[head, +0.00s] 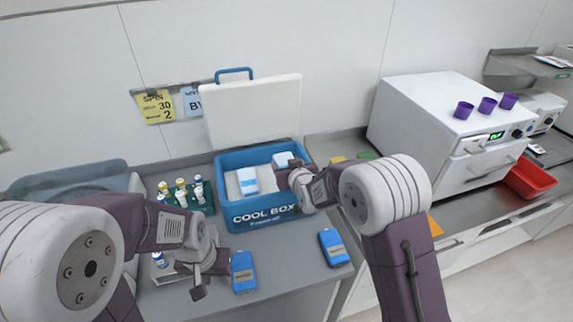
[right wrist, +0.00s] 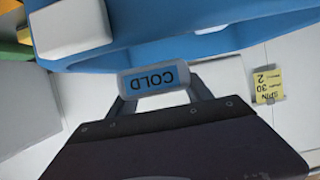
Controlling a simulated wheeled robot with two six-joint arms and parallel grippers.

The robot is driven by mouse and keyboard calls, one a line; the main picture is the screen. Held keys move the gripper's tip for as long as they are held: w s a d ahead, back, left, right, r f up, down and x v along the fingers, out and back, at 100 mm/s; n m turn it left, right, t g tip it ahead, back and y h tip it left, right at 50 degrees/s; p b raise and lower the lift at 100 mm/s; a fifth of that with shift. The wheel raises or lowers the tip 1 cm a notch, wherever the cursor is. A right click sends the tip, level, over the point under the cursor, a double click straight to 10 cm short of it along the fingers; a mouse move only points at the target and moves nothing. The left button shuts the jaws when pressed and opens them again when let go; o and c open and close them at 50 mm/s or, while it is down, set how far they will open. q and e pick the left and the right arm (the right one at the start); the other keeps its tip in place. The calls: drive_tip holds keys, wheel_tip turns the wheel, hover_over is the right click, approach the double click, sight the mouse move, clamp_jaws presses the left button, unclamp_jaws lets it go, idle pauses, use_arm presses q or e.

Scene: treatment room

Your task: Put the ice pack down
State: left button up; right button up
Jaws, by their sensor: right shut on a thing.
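My right gripper (head: 284,178) is over the right part of the blue cool box (head: 262,213). In the right wrist view it is shut on a blue-grey ice pack (right wrist: 153,79) marked COLD, which reads upside down there. In the head view the held pack is mostly hidden by the gripper. The white lid (head: 252,108) stands open. My left gripper (head: 190,281) is low over the counter, left of a blue pack, and looks open and empty.
Two blue packs lie on the counter in front of the box, one left (head: 243,271) and one right (head: 333,248). A rack of vials (head: 205,208) stands left of the box. A white machine (head: 440,120) and a red tray (head: 530,178) are at the right.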

use_arm(q)
drive_tip(key=shift+f+b, duration=0.55)
drive_tip(key=shift+f, duration=0.15)
use_arm(e)
drive_tip(key=shift+w+f, duration=0.1)
drive_tip(key=shift+f, duration=0.5)
use_arm(q)
drive_tip(key=shift+r, duration=0.1)
use_arm(e)
drive_tip(key=o, duration=1.6)
drive_tip(key=shift+r+p, duration=0.4)
drive_tip(key=shift+p, duration=0.1)
drive_tip(key=shift+s+r+p, duration=0.2)
drive_tip(key=shift+r+p, duration=0.25)
drive_tip(key=shift+r, duration=0.1)
use_arm(q)
drive_tip(key=shift+b, duration=1)
use_arm(e)
drive_tip(key=v, duration=1.1)
drive_tip(key=shift+s+d+f, duration=0.1)
drive_tip(key=shift+s+d, duration=0.05)
drive_tip(key=shift+s, duration=0.15)
